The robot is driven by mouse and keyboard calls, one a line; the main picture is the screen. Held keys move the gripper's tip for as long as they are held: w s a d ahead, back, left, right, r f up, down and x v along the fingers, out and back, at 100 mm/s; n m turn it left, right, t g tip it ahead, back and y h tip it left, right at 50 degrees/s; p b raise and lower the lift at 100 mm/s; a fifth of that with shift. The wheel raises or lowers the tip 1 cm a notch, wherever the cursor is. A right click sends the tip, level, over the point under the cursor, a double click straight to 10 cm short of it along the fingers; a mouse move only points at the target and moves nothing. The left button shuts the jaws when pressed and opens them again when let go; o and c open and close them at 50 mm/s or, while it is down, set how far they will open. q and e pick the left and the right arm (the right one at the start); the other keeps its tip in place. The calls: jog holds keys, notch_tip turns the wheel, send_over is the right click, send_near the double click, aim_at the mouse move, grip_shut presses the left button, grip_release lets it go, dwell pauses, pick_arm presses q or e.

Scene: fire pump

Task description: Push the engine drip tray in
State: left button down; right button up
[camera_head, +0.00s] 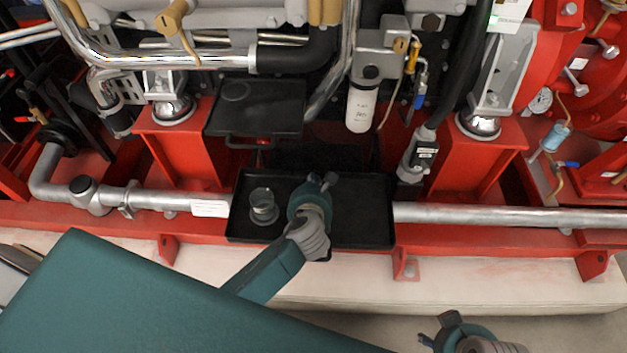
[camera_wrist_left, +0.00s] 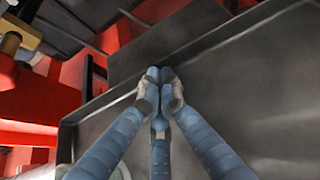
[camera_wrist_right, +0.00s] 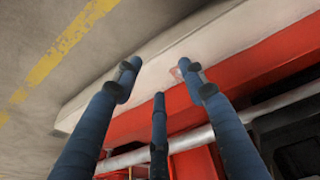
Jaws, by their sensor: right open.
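The black engine drip tray (camera_head: 362,220) sticks out over the grey pipe at the front of the red frame. A small clear cup (camera_head: 263,207) stands in its left part. My left gripper (camera_head: 322,182) is over the tray, right of the cup. Its fingers are pressed together with nothing seen between them. In the left wrist view, the fingertips (camera_wrist_left: 163,75) point at the tray's far wall; I cannot tell whether they touch it. My right gripper (camera_head: 440,330) is low in the head view, away from the tray. Its fingers are spread and empty in the right wrist view (camera_wrist_right: 157,75).
A black plate with a handle (camera_head: 255,105) is behind the tray, on the left. A white filter (camera_head: 361,108) and hoses hang behind on the right. Red engine supports (camera_head: 185,150) flank the tray. A pale plinth (camera_head: 480,285) and open floor lie in front.

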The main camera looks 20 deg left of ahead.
pick_arm(q)
jog(key=shift+w, duration=0.25)
jog(key=w, duration=0.2)
jog(key=w+a+p, duration=0.1)
jog(key=w, duration=0.1)
jog(key=w+a, duration=0.1)
jog(key=w, duration=0.2)
jog(key=shift+w+a+r+p, duration=0.1)
jog(key=shift+r+p, duration=0.05)
jog(key=shift+p, duration=0.25)
jog(key=w, duration=0.2)
jog(key=w+a, duration=0.1)
jog(key=w, duration=0.3)
jog(key=shift+a+f, duration=0.2)
jog(key=shift+a, duration=0.2)
jog(key=shift+w+a, duration=0.1)
jog(key=shift+w, duration=0.2)
pick_arm(e)
jog(key=x, duration=0.2)
jog(key=s+x, duration=0.1)
jog(key=x, duration=0.1)
jog(key=shift+w+f, duration=0.1)
jog(key=shift+f, duration=0.2)
